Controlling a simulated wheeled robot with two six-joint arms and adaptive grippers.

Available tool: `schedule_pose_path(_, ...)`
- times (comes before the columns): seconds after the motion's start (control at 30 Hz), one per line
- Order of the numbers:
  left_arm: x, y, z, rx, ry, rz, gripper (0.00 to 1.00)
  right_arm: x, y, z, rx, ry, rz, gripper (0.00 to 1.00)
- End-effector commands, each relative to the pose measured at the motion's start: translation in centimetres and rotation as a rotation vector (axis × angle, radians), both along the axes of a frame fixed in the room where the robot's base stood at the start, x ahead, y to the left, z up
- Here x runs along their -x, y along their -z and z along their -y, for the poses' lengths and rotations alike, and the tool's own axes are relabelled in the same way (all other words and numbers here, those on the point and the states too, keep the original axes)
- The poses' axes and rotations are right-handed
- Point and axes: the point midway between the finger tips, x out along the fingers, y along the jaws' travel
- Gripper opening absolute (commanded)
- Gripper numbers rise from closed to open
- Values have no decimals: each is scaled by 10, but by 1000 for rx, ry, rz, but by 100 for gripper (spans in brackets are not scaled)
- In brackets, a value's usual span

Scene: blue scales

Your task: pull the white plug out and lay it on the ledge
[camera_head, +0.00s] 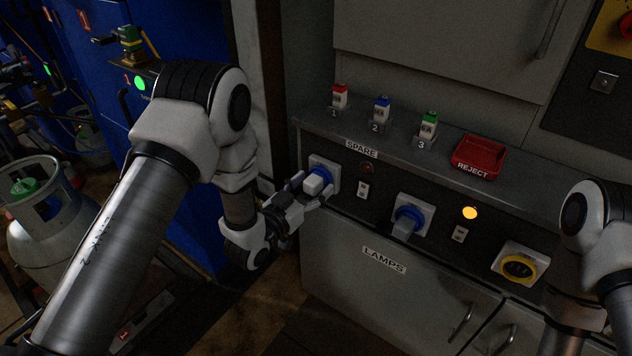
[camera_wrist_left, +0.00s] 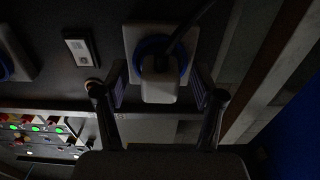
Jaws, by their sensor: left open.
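The white plug (camera_head: 315,184) sits in a blue-ringed socket (camera_head: 328,169) under the SPARE label. In the left wrist view the plug (camera_wrist_left: 159,86) shows head-on in its socket, with a dark cable running to the upper right. My left gripper (camera_head: 306,189) is at the plug. Its open fingers (camera_wrist_left: 159,92) stand on either side of the plug, with gaps visible between them and its sides. The ledge (camera_head: 540,195) is the grey shelf above the socket panel. My right arm shows at the right edge, but its gripper is out of view.
On the ledge stand red (camera_head: 340,97), blue (camera_head: 381,109) and green (camera_head: 429,126) capped items, numbered 1 to 3, and a red REJECT tray (camera_head: 479,157). A second blue socket (camera_head: 409,217) and a yellow socket (camera_head: 519,266) are further right. Bare ledge lies around these items.

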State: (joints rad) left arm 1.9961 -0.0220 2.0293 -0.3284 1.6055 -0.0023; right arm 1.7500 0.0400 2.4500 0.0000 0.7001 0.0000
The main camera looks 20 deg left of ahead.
Motion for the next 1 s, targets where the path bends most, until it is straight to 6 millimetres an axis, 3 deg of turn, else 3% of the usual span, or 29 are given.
schedule_pose_path(0.5,0,0,0,0,0,0,69,0,-1,0,0,0,0,40)
schedule_pose_path(0.53,0,0,0,0,0,0,65,0,-1,0,0,0,0,40)
schedule_pose_path(0.7,0,0,0,0,0,0,5,0,-1,0,0,0,0,40)
schedule_pose_path(0.73,0,0,0,0,0,0,0,0,-1,0,0,0,0,40)
schedule_pose_path(1.0,3,0,-1,0,0,0,0,0,-2,0,0,0,0,40)
